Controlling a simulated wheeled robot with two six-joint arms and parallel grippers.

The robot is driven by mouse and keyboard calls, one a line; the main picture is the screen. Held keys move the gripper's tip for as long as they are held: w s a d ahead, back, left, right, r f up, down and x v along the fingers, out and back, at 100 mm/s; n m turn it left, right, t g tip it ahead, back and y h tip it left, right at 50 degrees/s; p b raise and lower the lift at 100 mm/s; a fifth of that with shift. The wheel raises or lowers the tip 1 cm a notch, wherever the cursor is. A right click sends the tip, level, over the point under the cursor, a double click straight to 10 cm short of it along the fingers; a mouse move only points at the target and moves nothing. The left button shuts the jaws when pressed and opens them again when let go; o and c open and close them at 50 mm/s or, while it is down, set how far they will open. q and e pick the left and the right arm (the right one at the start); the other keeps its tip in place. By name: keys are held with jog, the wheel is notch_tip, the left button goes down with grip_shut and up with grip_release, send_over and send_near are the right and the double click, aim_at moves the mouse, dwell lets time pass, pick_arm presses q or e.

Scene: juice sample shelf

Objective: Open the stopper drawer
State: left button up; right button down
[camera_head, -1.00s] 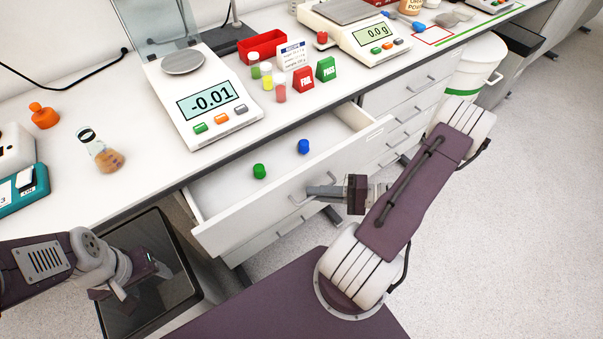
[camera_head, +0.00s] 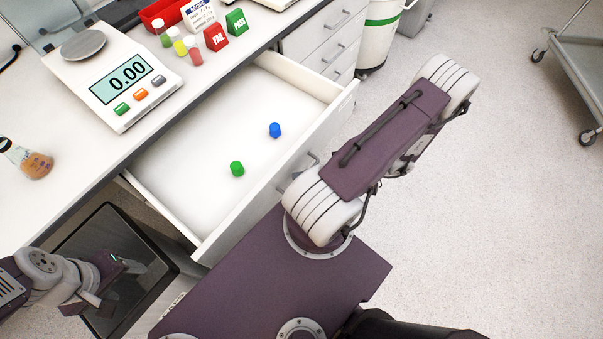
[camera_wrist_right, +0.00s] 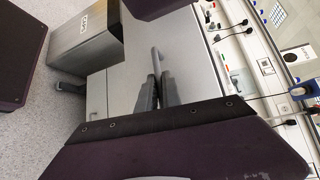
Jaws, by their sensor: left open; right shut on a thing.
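The stopper drawer (camera_head: 205,145) is pulled well out from under the bench in the head view. A green stopper (camera_head: 237,168) and a blue stopper (camera_head: 275,130) sit inside it on the white floor. My right gripper (camera_wrist_right: 157,88) shows in the right wrist view, shut on the drawer handle (camera_wrist_right: 155,58) at the drawer's front. In the head view my right arm hides that gripper and most of the handle. My left gripper (camera_head: 122,262) is open and empty at the lower left, over a dark-topped bin (camera_head: 100,225).
A scale (camera_head: 112,77) reading 0.00 stands on the bench, with small sample vials and red FAIL (camera_head: 216,37) and green PASS (camera_head: 237,21) blocks near it. A white bin (camera_head: 377,40) and a cart (camera_head: 580,65) stand further off.

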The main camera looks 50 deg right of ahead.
jog(key=c, duration=1.5)
grip_release()
jog(key=v, duration=0.9)
jog(key=shift+d, duration=0.15)
